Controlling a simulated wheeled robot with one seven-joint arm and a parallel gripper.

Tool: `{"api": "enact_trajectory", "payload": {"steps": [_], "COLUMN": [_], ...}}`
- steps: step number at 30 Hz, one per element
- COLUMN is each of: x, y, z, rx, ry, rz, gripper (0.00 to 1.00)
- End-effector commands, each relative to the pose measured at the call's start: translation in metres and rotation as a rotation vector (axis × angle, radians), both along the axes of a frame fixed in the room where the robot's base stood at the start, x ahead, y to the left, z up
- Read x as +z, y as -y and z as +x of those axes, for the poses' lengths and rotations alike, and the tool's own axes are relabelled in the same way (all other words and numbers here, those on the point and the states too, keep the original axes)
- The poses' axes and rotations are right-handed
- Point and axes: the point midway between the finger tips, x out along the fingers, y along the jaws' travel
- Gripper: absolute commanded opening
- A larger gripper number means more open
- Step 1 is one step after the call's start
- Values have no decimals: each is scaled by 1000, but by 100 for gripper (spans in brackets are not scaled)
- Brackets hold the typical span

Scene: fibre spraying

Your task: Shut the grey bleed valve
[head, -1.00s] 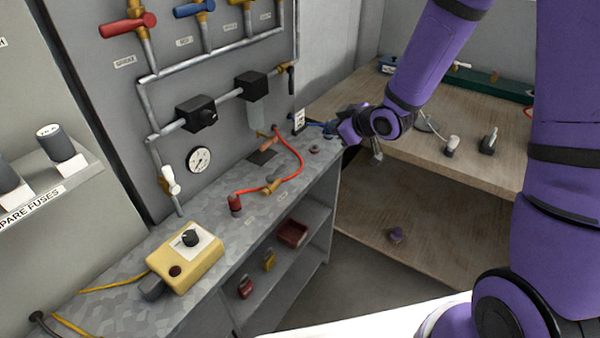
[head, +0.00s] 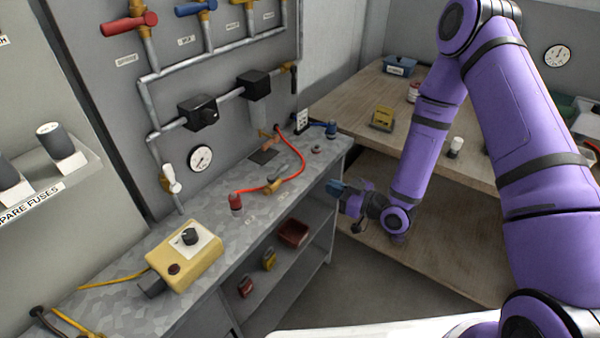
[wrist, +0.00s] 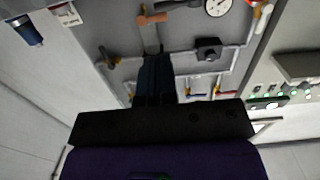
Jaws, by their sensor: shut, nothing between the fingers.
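A valve with a brass body and a dark grey handle (head: 293,80) sits at the right end of the upper pipe on the grey panel. Its handle points down, and I take it for the grey bleed valve, though I see no readable label. It also shows in the wrist view, small, as a dark handle and brass body (wrist: 109,60) left of the fingers. My gripper (head: 335,187) is shut and empty, with blue-looking fingers. It is in front of the bench's right end, below the bench top and well apart from the valve. The fingers (wrist: 154,72) show together in the wrist view.
The grey bench (head: 215,205) carries a yellow box (head: 186,255), a red hose (head: 297,155) and small fittings. A gauge (head: 200,158) and a white-handled valve (head: 170,179) are on the panel's left. A wooden table (head: 352,105) stands behind my arm. Open space lies before the shelves.

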Motion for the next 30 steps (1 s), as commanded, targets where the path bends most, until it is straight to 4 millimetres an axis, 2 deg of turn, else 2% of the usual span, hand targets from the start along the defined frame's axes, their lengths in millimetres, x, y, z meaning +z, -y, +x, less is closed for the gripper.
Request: {"api": "enact_trajectory", "payload": {"steps": [7,20,25,30], "x": [-8,-8,-8,-8], "y": [-3,-6,-21,-45], "z": [-9,-7,5,23], "rx": [1,2,3,3], "ry": [7,9,11,10], "rz": [61,63,63,62], "gripper": [0,0,0,0]}}
